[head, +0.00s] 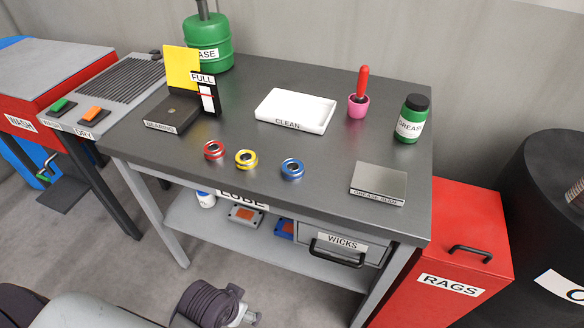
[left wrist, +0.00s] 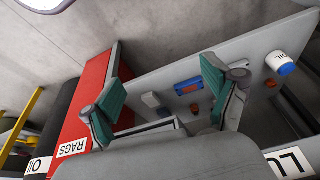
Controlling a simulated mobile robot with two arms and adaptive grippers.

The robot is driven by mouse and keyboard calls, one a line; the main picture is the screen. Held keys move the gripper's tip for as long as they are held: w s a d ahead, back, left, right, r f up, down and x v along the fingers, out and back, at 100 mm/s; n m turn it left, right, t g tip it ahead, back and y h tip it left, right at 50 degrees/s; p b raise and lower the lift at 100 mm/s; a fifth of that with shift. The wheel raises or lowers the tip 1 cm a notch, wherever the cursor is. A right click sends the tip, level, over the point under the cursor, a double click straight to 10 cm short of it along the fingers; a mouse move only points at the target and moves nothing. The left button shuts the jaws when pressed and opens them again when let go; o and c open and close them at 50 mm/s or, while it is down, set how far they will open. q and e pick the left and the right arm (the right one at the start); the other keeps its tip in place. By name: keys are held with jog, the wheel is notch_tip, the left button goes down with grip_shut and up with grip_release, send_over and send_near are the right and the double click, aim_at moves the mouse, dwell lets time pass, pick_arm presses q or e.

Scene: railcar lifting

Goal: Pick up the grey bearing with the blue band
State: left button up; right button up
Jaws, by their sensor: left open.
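The grey bearing with the blue band (head: 292,169) lies flat on the dark workbench top (head: 330,185), right of a yellow-banded bearing (head: 246,159) and a red-banded bearing (head: 214,150). All three stand apart in a row near the front edge. In the left wrist view my left gripper (left wrist: 162,98) is open with its teal pads wide apart and nothing between them. In the head view part of my left arm shows at the bottom, low in front of the bench and away from the bearing. My right gripper is not in view.
A white CLEAN tray (head: 328,117), a pink cup (head: 358,112), a green grease jar (head: 411,118) and a grease block (head: 379,183) stand on the bench. A dark bearing stand (head: 171,122) is left. A lower shelf (head: 200,233) and red RAGS bin (head: 470,215) flank the floor space.

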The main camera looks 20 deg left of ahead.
pick_arm(q)
jog(key=w+r+t, duration=0.2)
jog(key=w+r, duration=0.2)
jog(key=r, duration=0.4)
jog(key=m+t+h, duration=0.2)
jog(key=t+h, duration=0.3)
jog(key=t, duration=0.2)
send_near(292, 167)
jog(key=x, duration=0.5)
jog(key=shift+d+r+p, duration=0.15)
jog(key=shift+p, duration=0.2)
jog(key=shift+w+d, duration=0.15)
jog(key=shift+w, duration=0.2)
jog(key=x, duration=0.4)
jog(key=shift+w+f+p, duration=0.3)
jog(key=shift+f+p, duration=0.1)
jog(key=shift+f, duration=0.05)
jog(key=c, duration=1.5)
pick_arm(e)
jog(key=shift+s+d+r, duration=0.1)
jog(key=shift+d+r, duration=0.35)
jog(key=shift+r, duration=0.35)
